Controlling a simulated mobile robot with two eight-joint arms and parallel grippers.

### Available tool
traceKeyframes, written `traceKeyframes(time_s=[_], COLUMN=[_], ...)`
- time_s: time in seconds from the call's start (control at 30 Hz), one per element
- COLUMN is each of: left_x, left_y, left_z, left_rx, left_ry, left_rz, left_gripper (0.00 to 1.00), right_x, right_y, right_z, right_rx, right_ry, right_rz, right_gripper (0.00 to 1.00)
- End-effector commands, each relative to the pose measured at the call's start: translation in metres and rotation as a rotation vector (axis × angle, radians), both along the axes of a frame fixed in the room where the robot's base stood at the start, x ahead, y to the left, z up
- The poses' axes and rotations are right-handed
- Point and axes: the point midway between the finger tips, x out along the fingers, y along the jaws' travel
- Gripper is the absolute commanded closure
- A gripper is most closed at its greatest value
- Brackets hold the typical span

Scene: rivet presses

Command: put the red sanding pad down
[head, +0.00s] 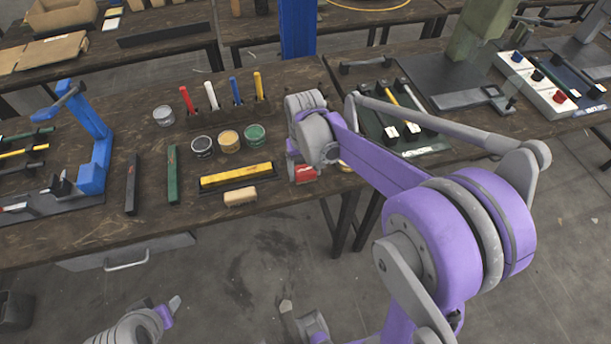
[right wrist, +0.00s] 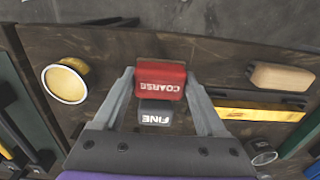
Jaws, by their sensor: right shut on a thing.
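The red sanding pad (head: 304,173), marked COARSE, is between the fingertips of my right gripper (right wrist: 160,82), which is shut on it. The pad also shows in the right wrist view (right wrist: 160,75). It is over the front part of the brown workbench (head: 90,222); I cannot tell whether it touches the top. A dark grey pad marked FINE (right wrist: 155,113) shows just beside it, between the fingers in the right wrist view. My left gripper (head: 172,306) is low at the left of the head view, away from the bench, and its jaw opening is unclear.
A tan wooden block (head: 240,196) and a yellow bar on a black base (head: 236,177) lie left of the right gripper. A round yellow-topped tin (right wrist: 65,83) stands on its other side. Several tins and upright coloured tools stand farther back.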

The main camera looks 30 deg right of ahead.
Motion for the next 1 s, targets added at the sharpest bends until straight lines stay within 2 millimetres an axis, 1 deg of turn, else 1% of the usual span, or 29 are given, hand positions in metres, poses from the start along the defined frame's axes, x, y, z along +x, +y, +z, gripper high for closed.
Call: traceKeyframes(time_s=[0.03,0.1,0.2,0.47,0.6,0.63,0.73,0.77,1.0], left_x=[0.000,-0.001,-0.001,-0.001,-0.001,-0.001,-0.001,-0.001,-0.001], left_y=[0.000,0.000,0.000,0.000,0.000,0.000,0.000,0.000,0.000], left_z=[-0.002,-0.003,-0.003,-0.003,-0.007,-0.006,-0.006,-0.006,-0.005], left_rx=[0.000,0.000,0.000,0.000,0.000,0.000,0.000,0.000,0.000], left_ry=[0.001,0.001,0.001,0.001,0.003,0.002,0.002,0.002,0.002], left_rz=[0.000,0.000,0.000,0.000,0.000,0.000,0.000,0.000,0.000], left_gripper=[0.50,0.50,0.50,0.50,0.50,0.50,0.50,0.50,0.50], right_x=[0.000,0.000,0.000,0.000,0.000,0.000,0.000,0.000,0.000], right_y=[0.000,0.000,0.000,0.000,0.000,0.000,0.000,0.000,0.000], right_z=[-0.009,-0.019,-0.027,-0.028,-0.032,-0.031,-0.031,-0.031,-0.029], right_rx=[0.000,0.000,0.000,0.000,0.000,0.000,0.000,0.000,0.000], right_ry=[0.000,0.000,0.000,0.000,0.000,0.000,0.000,0.000,0.000], right_rz=[0.000,0.000,0.001,0.001,0.001,0.001,0.000,0.001,0.001], right_gripper=[0.78,0.78,0.78,0.78,0.78,0.21,0.03,0.00,0.00])
